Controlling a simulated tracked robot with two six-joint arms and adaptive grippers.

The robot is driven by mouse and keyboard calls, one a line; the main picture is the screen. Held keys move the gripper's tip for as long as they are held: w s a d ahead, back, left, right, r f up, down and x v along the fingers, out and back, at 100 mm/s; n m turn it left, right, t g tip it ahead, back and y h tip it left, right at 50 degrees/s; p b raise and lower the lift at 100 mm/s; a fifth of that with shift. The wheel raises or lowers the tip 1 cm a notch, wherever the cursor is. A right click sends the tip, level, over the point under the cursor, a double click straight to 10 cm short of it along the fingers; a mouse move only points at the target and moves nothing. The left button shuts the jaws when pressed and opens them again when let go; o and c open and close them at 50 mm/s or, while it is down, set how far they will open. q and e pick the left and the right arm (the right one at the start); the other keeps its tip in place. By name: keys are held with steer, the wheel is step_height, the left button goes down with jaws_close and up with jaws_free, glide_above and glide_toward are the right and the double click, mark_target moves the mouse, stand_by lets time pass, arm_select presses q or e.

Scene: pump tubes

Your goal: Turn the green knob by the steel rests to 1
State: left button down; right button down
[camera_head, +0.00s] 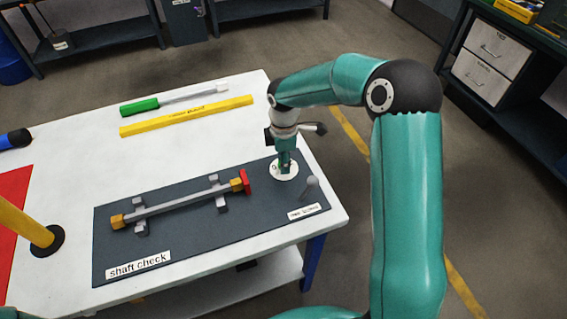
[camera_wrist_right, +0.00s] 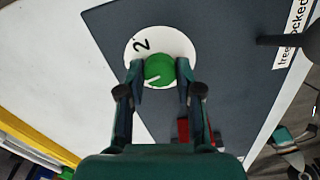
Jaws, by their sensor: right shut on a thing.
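The green knob (camera_wrist_right: 159,72) sits on a round white dial (camera_wrist_right: 178,40) with a white mark on the knob's face. A "2" shows at the dial's upper left; the rest of its markings are hidden. My right gripper (camera_wrist_right: 160,68) is shut on the knob, one finger on each side. In the head view the right gripper (camera_head: 284,160) points down over the white dial (camera_head: 284,176), hiding the knob. The steel rests (camera_head: 140,229) stand left of it on a dark board, carrying a grey shaft (camera_head: 175,204). My left gripper is not in view.
The dark board (camera_head: 180,246) is labelled "shaft check". A small grey lever (camera_head: 311,184) stands close right of the dial, beside a label. A red piece (camera_head: 245,181) at the shaft's end is near the gripper. A yellow bar (camera_head: 187,116) and green-handled tool (camera_head: 140,105) lie behind.

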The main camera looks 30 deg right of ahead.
steer(key=shift+w+m+b, duration=0.1)
steer(key=shift+m+b, duration=0.3)
steer(key=shift+m, duration=0.8)
steer(key=shift+r, duration=0.1)
steer(key=c, duration=0.8)
jaws_free()
steer(key=shift+o, duration=0.2)
step_height(320, 180, up, 12)
